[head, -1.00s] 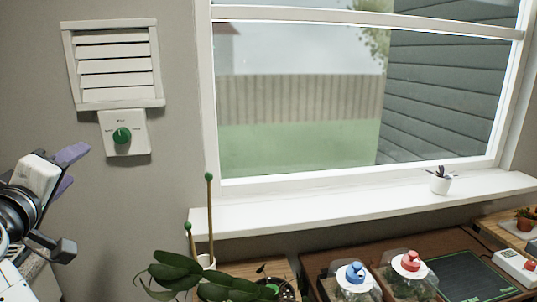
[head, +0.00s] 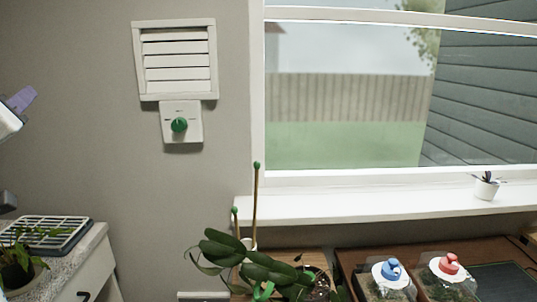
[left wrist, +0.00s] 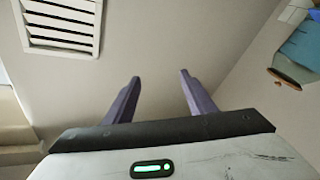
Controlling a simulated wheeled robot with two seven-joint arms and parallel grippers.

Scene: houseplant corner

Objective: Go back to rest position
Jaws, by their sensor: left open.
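My left gripper (left wrist: 160,84) shows in the left wrist view with its two purple fingers apart and nothing between them. In the head view only part of my left gripper (head: 22,98) shows at the left edge, with one purple finger visible. It is left of the white wall vent (head: 178,61) and apart from it. The vent also shows in the left wrist view (left wrist: 62,20). Below the vent is a white switch plate (head: 191,133) with a green knob (head: 179,125). My right gripper is in neither view.
A counter (head: 88,247) with a slatted tray (head: 45,235) and a potted plant (head: 20,268) stands at lower left. A leafy plant with green-tipped stakes (head: 262,268) stands at bottom centre. A small pot (head: 486,189) is on the sill.

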